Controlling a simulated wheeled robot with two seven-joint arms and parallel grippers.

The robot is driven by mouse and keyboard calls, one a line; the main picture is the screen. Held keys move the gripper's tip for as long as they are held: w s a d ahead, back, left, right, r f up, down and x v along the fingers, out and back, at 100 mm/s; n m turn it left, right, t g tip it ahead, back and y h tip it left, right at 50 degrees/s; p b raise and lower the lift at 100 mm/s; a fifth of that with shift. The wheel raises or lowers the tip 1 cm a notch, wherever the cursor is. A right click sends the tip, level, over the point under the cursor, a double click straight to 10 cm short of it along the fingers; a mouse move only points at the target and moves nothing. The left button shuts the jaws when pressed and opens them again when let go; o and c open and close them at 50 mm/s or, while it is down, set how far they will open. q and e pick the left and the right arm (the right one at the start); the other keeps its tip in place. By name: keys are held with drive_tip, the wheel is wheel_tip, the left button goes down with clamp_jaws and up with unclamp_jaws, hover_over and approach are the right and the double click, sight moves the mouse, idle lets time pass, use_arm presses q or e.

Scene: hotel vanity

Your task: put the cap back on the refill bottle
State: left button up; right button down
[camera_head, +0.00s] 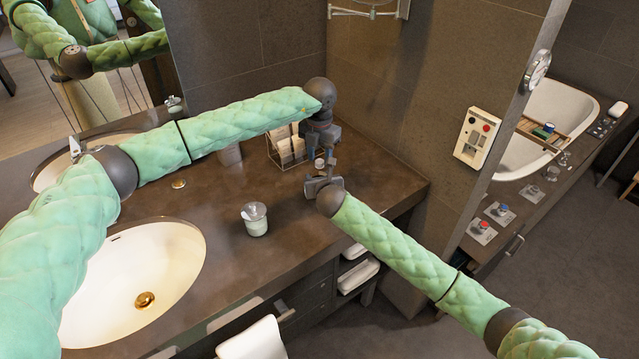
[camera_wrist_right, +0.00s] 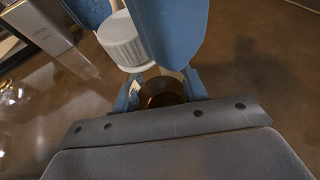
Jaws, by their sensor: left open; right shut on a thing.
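The refill bottle (camera_wrist_right: 160,95) shows as a dark amber body between the small blue fingers of my right gripper (camera_wrist_right: 160,92), which is shut on it. My right gripper also shows at the vanity's right end in the head view (camera_head: 321,179). A white ribbed cap (camera_wrist_right: 122,42) is above and left of the amber body in the wrist view. I cannot tell whether it is seated on the neck. My left gripper (camera_head: 323,152) is open just above the right one. Its large blue fingers stand on both sides of the cap in the wrist view.
A wire rack with small cartons (camera_head: 288,148) stands close behind the grippers. A lidded glass jar (camera_head: 255,219) stands on the brown counter (camera_head: 225,275) near the basin (camera_head: 135,275). The wall is close on the right. The counter between jar and grippers is clear.

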use_arm(q)
drive_tip(key=shift+f, duration=0.3)
clamp_jaws()
drive_tip(key=shift+o, duration=0.3)
unclamp_jaws()
drive_tip(key=shift+r, duration=0.1)
